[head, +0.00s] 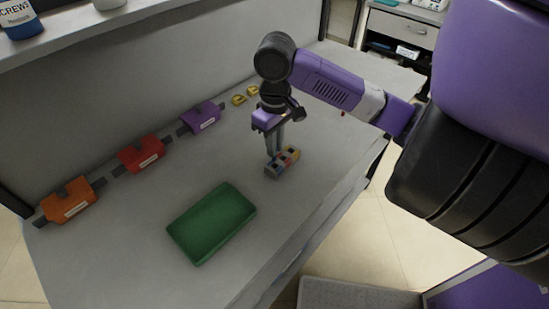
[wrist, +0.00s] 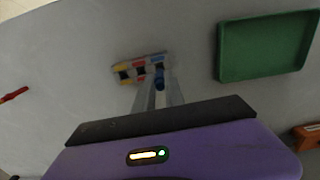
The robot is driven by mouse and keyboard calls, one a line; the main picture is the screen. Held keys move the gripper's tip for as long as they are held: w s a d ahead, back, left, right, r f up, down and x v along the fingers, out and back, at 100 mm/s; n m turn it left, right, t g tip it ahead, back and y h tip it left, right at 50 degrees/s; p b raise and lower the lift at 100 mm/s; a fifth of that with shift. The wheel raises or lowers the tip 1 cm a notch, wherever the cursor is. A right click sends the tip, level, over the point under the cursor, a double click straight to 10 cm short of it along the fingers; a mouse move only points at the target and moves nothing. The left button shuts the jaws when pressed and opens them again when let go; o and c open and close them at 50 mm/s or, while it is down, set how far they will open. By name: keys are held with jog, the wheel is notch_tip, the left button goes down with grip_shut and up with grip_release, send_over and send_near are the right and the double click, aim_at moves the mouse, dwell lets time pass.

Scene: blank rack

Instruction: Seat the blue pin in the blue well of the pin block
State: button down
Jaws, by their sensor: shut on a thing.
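The pin block (head: 284,165) stands on the bench, with coloured bands and dark wells on top. In the wrist view the pin block (wrist: 140,69) shows yellow, red and blue parts, the blue one at its right end. My gripper (head: 274,152) points down at the block. In the wrist view my gripper (wrist: 160,92) is shut on the blue pin (wrist: 160,83), whose top shows between the fingertips. The pin appears close to the block's blue end. Its lower end is hidden, so I cannot tell whether it is in the well.
A green tray (head: 212,222) lies near the front edge. Orange (head: 70,200), red (head: 141,153) and purple (head: 202,117) holders line the back wall, with yellow pieces (head: 245,95) beyond. A small red object (wrist: 14,95) lies apart on the bench. Bench between block and tray is clear.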

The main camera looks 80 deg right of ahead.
aim_at(275, 159)
jog(key=shift+f, duration=2.6)
jog(key=shift+f, duration=0.1)
jog(key=c, duration=1.4)
grip_release()
